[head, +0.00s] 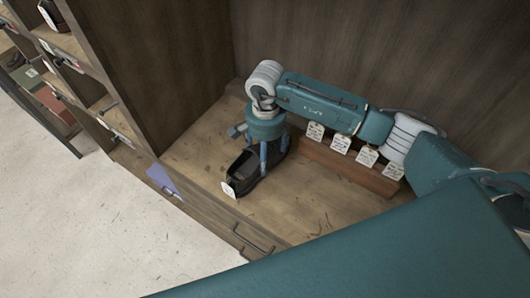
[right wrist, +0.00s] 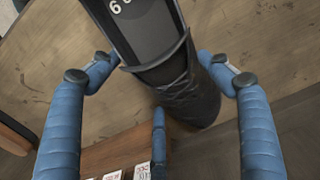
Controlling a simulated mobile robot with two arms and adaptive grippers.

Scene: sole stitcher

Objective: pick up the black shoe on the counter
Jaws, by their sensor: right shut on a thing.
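The black shoe (head: 245,178) is on the wooden counter (head: 200,150), near its front edge, with a white tag at its near end. My right gripper (head: 270,162) is above the shoe with its fingers down around it. In the right wrist view the shoe (right wrist: 183,85) lies between the blue fingers of the right gripper (right wrist: 160,65), which is shut on it. The dark opening and a number on the insole show at the top. Whether the shoe touches the counter is hard to tell. My left gripper is not in view.
A reddish wooden strip (head: 345,168) with several paper tags stands behind the shoe, below my right arm. A tall wooden panel (head: 150,70) rises on the left. A purple card (head: 163,180) is at the front edge. A drawer handle (head: 253,239) is below.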

